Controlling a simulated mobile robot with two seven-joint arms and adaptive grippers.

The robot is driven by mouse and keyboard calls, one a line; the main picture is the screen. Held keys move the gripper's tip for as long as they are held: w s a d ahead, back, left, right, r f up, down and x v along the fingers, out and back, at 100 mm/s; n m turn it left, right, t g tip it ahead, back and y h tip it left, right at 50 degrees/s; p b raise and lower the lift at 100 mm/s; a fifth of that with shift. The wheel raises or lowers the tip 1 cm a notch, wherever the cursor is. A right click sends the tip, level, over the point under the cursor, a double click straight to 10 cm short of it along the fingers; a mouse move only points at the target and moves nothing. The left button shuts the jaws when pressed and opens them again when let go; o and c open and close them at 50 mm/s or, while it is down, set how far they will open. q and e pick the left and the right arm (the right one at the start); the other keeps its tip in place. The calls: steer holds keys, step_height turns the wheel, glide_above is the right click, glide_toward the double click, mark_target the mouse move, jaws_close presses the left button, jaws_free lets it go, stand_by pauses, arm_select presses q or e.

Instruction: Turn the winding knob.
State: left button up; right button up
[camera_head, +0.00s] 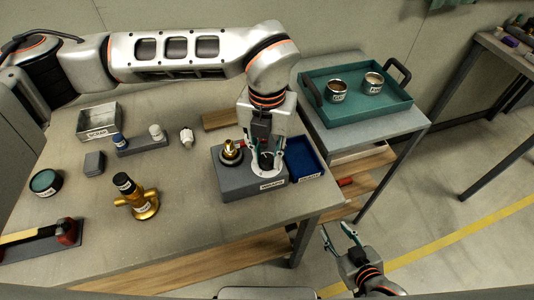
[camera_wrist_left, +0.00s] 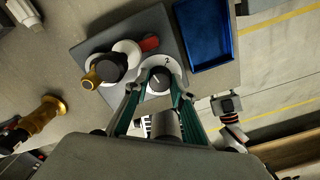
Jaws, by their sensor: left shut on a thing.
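The winding knob (camera_wrist_left: 157,81) is a dark round knob with a pale pointer line, on a white dial ring marked "2". The ring (camera_head: 268,172) shows in the head view on a grey block (camera_head: 238,186); the knob itself is partly hidden there by my gripper. My left gripper (camera_head: 264,160) comes down from above with its fingers on both sides of the knob, shut on it. In the left wrist view the green fingers (camera_wrist_left: 158,92) flank the knob. My right gripper (camera_head: 338,236) is open and empty, low beyond the table's right edge.
A brass-topped fitting (camera_head: 230,150) and a red part (camera_wrist_left: 149,43) sit close beside the knob on the block. A blue tray (camera_head: 304,158) lies to its right. A brass valve body (camera_head: 141,202) stands left. A green tray (camera_head: 357,114) with two cups is on the side table.

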arm_select(q)
steer(key=m+b, duration=0.1)
steer(key=m, duration=0.2)
steer(key=shift+f+b, duration=0.1)
steer(key=shift+b, duration=0.3)
steer(key=m+b, duration=0.1)
steer(key=m, duration=0.1)
steer(key=shift+m, duration=0.4)
steer(key=m, duration=0.3)
steer(key=shift+m+b, duration=0.3)
steer(key=shift+b, duration=0.05)
steer(key=m, duration=0.3)
steer(key=shift+m, duration=0.3)
steer(key=m, duration=0.3)
steer(key=shift+m, duration=0.3)
steer(key=m, duration=0.3)
steer(key=shift+s+m, duration=0.1)
steer(key=shift+m, duration=0.2)
steer(key=m, duration=0.4)
steer(key=shift+p, duration=0.3)
steer(key=shift+m+p, duration=0.3)
steer(key=shift+m, duration=1.7)
